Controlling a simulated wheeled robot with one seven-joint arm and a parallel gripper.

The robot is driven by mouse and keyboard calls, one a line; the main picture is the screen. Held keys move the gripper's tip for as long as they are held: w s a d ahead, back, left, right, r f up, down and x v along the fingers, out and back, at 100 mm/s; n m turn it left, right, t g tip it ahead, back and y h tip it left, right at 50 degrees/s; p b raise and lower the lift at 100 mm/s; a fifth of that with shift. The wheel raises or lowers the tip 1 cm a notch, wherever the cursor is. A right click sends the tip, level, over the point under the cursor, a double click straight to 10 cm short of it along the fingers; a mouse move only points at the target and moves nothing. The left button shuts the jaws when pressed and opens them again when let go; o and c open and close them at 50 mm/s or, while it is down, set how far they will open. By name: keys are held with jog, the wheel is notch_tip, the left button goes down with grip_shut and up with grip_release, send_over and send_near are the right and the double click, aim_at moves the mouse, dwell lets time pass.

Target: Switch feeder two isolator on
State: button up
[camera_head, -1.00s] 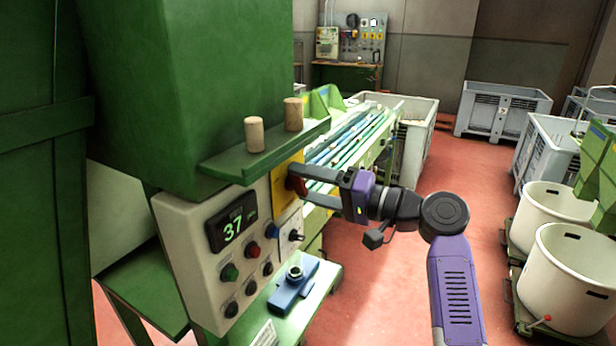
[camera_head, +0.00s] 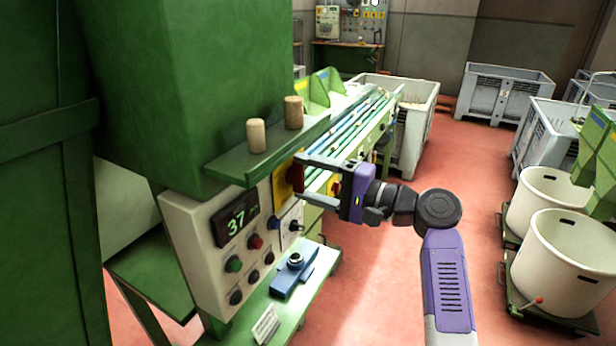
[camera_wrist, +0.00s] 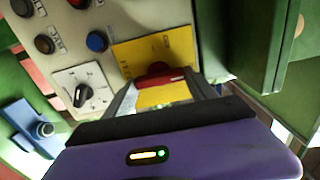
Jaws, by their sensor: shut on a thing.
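A red rotary handle (camera_head: 297,177) sits on a yellow plate (camera_head: 280,188) at the right end of the grey control panel. My gripper (camera_head: 301,178) is at the plate, with one finger above and one below the handle. In the wrist view the red handle (camera_wrist: 157,76) lies between my two fingers, against the yellow plate (camera_wrist: 160,46). My gripper is shut on it. The fingers hide part of the handle, and I cannot read any marking of its position.
The panel (camera_head: 195,255) carries a green display, several buttons and a black selector on a white plate (camera_wrist: 84,92). A green shelf (camera_head: 265,150) with two corks overhangs the handle. A blue tool (camera_head: 294,272) lies on the ledge below.

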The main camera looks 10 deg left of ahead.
jog(key=o, duration=1.4)
jog(key=shift+c, duration=0.2)
jog(key=b+v, duration=0.2)
jog(key=v, duration=0.5)
jog(key=shift+d, duration=0.4)
jog(key=shift+s, duration=0.1)
